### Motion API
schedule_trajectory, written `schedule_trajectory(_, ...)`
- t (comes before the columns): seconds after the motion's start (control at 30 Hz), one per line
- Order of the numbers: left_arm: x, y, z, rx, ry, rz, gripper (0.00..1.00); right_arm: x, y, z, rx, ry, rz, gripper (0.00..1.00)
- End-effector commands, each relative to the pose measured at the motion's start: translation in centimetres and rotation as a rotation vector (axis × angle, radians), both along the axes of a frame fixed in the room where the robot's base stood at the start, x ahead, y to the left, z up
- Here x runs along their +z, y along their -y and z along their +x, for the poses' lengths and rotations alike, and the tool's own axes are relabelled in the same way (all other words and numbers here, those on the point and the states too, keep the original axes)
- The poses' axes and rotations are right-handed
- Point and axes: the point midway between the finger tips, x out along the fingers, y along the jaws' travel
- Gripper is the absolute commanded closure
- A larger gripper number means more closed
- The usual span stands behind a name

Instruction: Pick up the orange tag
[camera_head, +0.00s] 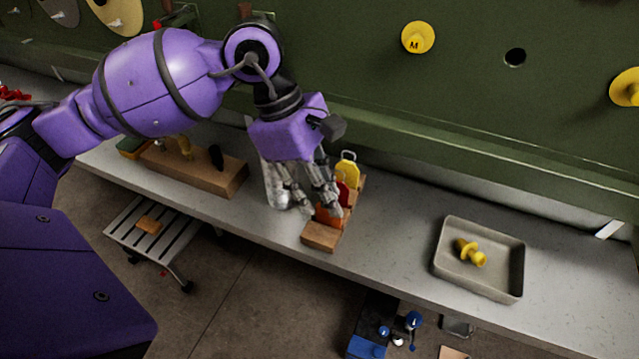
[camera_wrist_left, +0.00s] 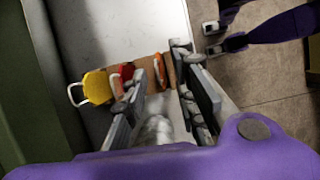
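The orange tag (camera_head: 325,217) stands in a slotted wooden rack (camera_head: 321,236) on the grey bench, partly covered by my left gripper. My left gripper (camera_head: 318,208) points down at the rack with its fingers apart. My right gripper is not in view.
A grey tray (camera_head: 447,261) with a yellow fitting (camera_head: 470,252) sits to the right on the bench. A wooden block (camera_head: 205,174) holding tools stands to the left. The green fuselage panel (camera_head: 480,100) rises behind. Bench between rack and tray is clear.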

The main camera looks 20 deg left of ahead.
Motion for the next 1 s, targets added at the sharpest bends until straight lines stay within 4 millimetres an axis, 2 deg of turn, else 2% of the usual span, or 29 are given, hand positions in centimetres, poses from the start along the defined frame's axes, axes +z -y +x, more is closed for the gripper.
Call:
schedule_trajectory(0.1, -1.5, 0.6, -0.2, 0.0, 0.0, -0.001, 0.74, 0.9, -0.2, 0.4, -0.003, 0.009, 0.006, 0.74)
schedule_trajectory(0.23, -3.1, 1.2, -0.2, 0.0, 0.0, -0.002, 0.74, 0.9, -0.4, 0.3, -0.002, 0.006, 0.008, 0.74)
schedule_trajectory(0.53, -3.7, 1.3, -0.2, 0.001, -0.001, 0.0, 0.74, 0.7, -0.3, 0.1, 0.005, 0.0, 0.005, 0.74)
schedule_trajectory(0.73, -3.7, 1.3, -0.2, 0.001, -0.002, 0.0, 1.0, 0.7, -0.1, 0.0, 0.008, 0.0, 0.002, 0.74)
schedule_trajectory(1.0, -3.7, 1.3, -0.2, 0.001, -0.002, 0.0, 1.0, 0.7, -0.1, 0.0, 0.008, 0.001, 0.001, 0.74)
